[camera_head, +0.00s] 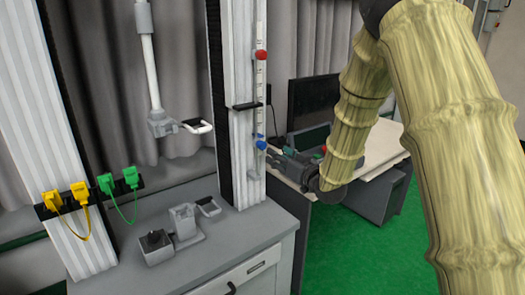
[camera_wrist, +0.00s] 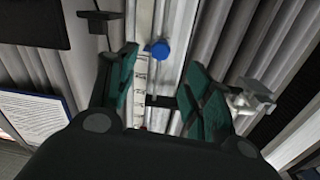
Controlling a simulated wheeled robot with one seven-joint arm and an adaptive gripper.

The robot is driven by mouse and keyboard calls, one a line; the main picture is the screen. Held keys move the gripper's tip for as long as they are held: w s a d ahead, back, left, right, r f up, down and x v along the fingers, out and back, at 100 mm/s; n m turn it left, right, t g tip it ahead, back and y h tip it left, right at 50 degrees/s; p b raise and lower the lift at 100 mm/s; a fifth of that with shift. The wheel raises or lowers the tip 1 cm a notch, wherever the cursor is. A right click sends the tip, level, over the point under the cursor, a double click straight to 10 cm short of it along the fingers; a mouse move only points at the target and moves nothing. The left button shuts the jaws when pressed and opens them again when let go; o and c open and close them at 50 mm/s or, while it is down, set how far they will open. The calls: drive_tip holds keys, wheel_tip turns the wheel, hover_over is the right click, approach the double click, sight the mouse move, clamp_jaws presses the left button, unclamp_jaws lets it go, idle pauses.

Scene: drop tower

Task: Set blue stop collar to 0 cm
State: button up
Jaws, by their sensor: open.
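The blue stop collar (camera_head: 261,144) sits low on a thin vertical rod beside a white marked scale (camera_head: 260,85) on the tower column. The red stop collar (camera_head: 261,55) sits much higher on it. My gripper (camera_head: 277,158) is just right of and slightly below the blue collar in the head view. In the wrist view, my open gripper (camera_wrist: 163,88) has its fingers apart and empty. There the blue collar's round knob (camera_wrist: 158,48) appears beyond the fingertips, in the gap between them. The scale's figures are too small to read.
A black bracket (camera_head: 243,106) crosses the column between the collars. A grey cabinet (camera_head: 215,245) supports the tower, with a grey fixture (camera_head: 185,222) on it. Yellow plugs (camera_head: 66,198) and green plugs (camera_head: 118,180) hang at left. A desk (camera_head: 375,150) stands behind my arm.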

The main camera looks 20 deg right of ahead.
sight(264, 146)
drive_tip(key=p+x, duration=0.1)
drive_tip(key=x, duration=0.9)
drive_tip(key=shift+w+a, duration=0.15)
drive_tip(key=shift+w, duration=0.1)
